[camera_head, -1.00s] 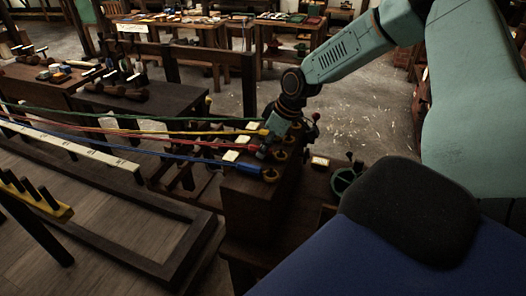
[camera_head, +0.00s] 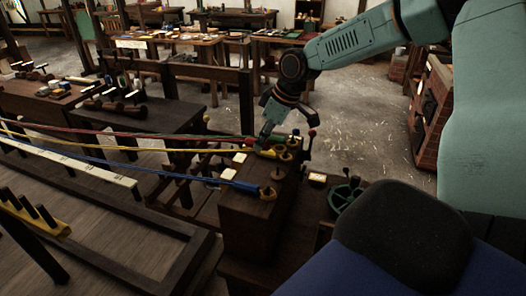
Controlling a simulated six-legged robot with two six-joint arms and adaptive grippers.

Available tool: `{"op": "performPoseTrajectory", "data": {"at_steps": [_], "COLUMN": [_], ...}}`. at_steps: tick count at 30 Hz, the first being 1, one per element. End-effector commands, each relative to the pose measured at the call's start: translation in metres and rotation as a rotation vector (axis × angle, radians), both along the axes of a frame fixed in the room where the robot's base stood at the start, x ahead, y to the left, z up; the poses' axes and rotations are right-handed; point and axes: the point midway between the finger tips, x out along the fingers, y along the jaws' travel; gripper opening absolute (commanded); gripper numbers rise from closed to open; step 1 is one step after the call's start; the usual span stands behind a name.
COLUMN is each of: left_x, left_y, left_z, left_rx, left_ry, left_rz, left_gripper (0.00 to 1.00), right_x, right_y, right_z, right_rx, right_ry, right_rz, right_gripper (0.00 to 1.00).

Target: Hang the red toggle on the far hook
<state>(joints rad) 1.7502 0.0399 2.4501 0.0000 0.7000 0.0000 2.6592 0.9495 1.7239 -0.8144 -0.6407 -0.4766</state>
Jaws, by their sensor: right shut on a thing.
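My right gripper (camera_head: 266,134) reaches down from the upper right over the dark wooden block (camera_head: 245,212). It is shut on the red toggle (camera_head: 249,141), at the end of the red rope, just above the block's far part. The jaws partly hide the toggle. Yellow-brass hooks stand in a row along the block. The far hook (camera_head: 294,142) is just right of the fingertips, partly crowded by other parts. I cannot tell whether the toggle touches it. My left gripper is not in view.
The yellow toggle (camera_head: 265,152) lies just nearer than the red one. The blue toggle (camera_head: 240,185) is at the near end of the block. A green wheel (camera_head: 345,197) is nearer right.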

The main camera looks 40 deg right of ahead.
Motion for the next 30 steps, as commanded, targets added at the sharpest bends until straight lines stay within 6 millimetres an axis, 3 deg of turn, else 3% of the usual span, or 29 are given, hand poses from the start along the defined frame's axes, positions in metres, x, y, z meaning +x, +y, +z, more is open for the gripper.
{"op": "performPoseTrajectory", "data": {"at_steps": [6,30], "left_x": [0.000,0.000], "left_y": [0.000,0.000], "left_z": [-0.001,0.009], "left_rx": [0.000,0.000], "left_ry": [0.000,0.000], "left_rz": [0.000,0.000], "left_gripper": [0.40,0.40], "right_x": [0.000,0.000], "right_y": [0.000,0.000], "right_z": [0.014,0.015], "right_rx": [0.000,0.000], "right_ry": [0.000,0.000], "right_rz": [-0.001,-0.001], "right_gripper": [0.01,0.01]}}
